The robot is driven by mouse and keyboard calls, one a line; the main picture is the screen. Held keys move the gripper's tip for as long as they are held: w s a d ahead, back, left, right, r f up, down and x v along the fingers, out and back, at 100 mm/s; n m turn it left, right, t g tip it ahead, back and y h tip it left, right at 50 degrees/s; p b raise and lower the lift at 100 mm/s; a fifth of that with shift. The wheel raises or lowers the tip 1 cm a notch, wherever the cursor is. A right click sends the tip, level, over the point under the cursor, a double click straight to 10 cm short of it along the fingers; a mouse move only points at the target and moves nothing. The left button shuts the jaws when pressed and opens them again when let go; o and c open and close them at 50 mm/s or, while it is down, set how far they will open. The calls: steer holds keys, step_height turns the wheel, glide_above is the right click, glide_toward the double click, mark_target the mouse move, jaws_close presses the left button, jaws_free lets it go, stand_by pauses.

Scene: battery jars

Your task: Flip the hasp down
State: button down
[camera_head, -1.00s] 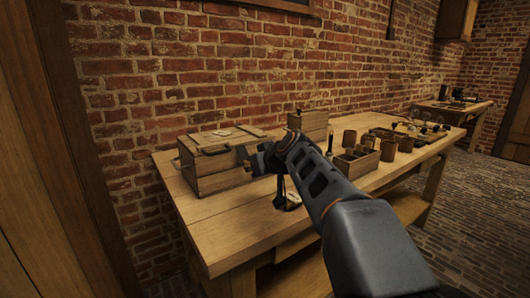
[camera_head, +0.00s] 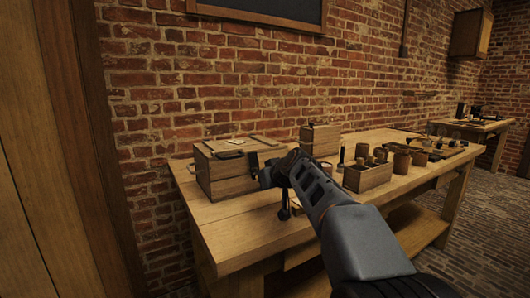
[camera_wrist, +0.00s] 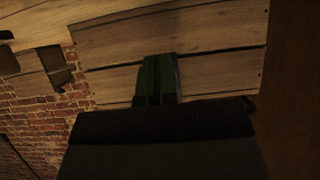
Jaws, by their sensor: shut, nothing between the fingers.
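The wooden chest (camera_head: 220,177) stands at the left end of the workbench, its lid down. A dark strip (camera_head: 254,163) that looks like the hasp shows at the chest's front right, beside my gripper. It is too small to tell whether it is up or flat against the front. My gripper (camera_head: 266,178) is just in front of the chest; I cannot tell whether it touches. In the wrist view my gripper (camera_wrist: 157,80) has its dark green fingers together, with nothing between them, against wooden planks. No hasp can be made out there.
The workbench (camera_head: 232,240) has bare wood in front of the chest. An open wooden crate (camera_head: 367,178) and brown jars (camera_head: 401,160) are to the right. A brick wall (camera_head: 230,90) closes off the back.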

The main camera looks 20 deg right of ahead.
steer(key=shift+r, duration=0.2)
steer(key=shift+r+p, duration=0.45)
steer(key=shift+r, duration=0.15)
steer(key=s, duration=0.4)
steer(key=s+d, duration=0.1)
steer(key=s, duration=0.3)
steer(key=s+d, duration=0.1)
steer(key=s, duration=0.3)
steer(key=shift+s+d+r+b, duration=0.15)
steer(key=shift+r+b, duration=0.15)
steer(key=shift+b, duration=0.1)
steer(key=shift+s+f, duration=0.1)
steer(key=shift+s, duration=0.55)
